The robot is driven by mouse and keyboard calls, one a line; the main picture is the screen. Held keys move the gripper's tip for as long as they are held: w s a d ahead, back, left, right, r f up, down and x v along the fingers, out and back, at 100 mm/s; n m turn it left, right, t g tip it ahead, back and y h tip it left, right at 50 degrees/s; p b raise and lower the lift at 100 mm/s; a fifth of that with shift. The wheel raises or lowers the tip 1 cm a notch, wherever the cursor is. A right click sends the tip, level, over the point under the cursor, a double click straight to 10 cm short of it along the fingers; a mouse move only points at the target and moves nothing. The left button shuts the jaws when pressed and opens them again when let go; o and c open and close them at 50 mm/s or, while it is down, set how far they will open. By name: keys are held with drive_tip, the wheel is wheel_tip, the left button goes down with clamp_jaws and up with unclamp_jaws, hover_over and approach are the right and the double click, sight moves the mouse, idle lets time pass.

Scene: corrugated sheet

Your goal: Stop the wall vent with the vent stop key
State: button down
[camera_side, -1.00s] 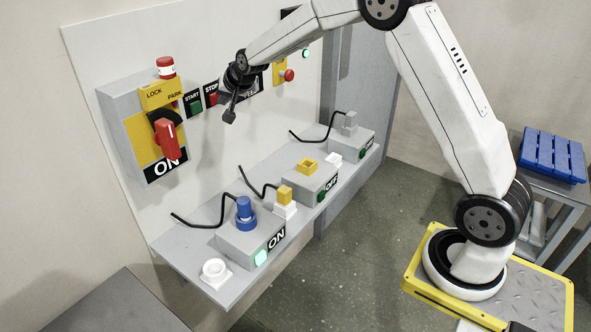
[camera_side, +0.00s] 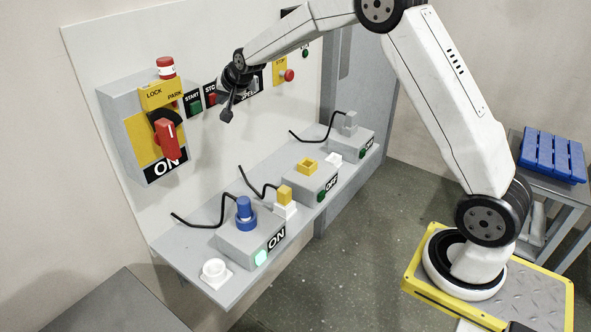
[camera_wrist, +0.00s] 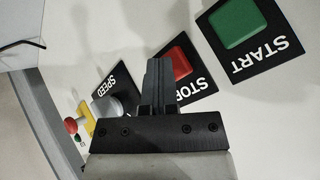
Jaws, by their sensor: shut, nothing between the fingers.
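The red STOP key (camera_side: 212,99) sits on a black plate on the wall panel, right of the green START key (camera_side: 195,105). In the wrist view the red STOP key (camera_wrist: 179,64) and green START key (camera_wrist: 236,22) show clearly. My gripper (camera_side: 226,118) is shut and empty, in front of the panel near the STOP key. In the wrist view its fingers (camera_wrist: 155,68) overlap the edge of the STOP plate; I cannot tell whether they touch it. A small lamp (camera_side: 305,53) farther right looks dark green. I cannot make out the vent itself.
A SPEED knob (camera_wrist: 104,101) and a yellow plate with a red STOP button (camera_side: 289,75) lie right of my gripper. A red-handled switch (camera_side: 168,138) stands left. Below is a shelf (camera_side: 190,262) with several boxes and cables.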

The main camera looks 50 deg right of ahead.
drive_tip(key=shift+s, duration=0.85)
idle(0.4)
drive_tip(key=shift+s, duration=2.5)
drive_tip(key=s+a+f+n+g, duration=0.2)
drive_tip(key=s+f+n, duration=0.1)
drive_tip(key=s, duration=0.6)
drive_tip(key=s+a+f+n+g, duration=0.2)
drive_tip(key=s+a, duration=0.1)
drive_tip(key=s, duration=0.7)
drive_tip(key=s+a+f+n+g+y, duration=0.1)
drive_tip(key=s+a+f+n+g, duration=0.1)
drive_tip(key=s, duration=0.8)
drive_tip(key=shift+s+a+f+n, duration=0.15)
drive_tip(key=shift+a+f+n, duration=0.4)
drive_tip(key=shift+f+n, duration=0.25)
idle(0.6)
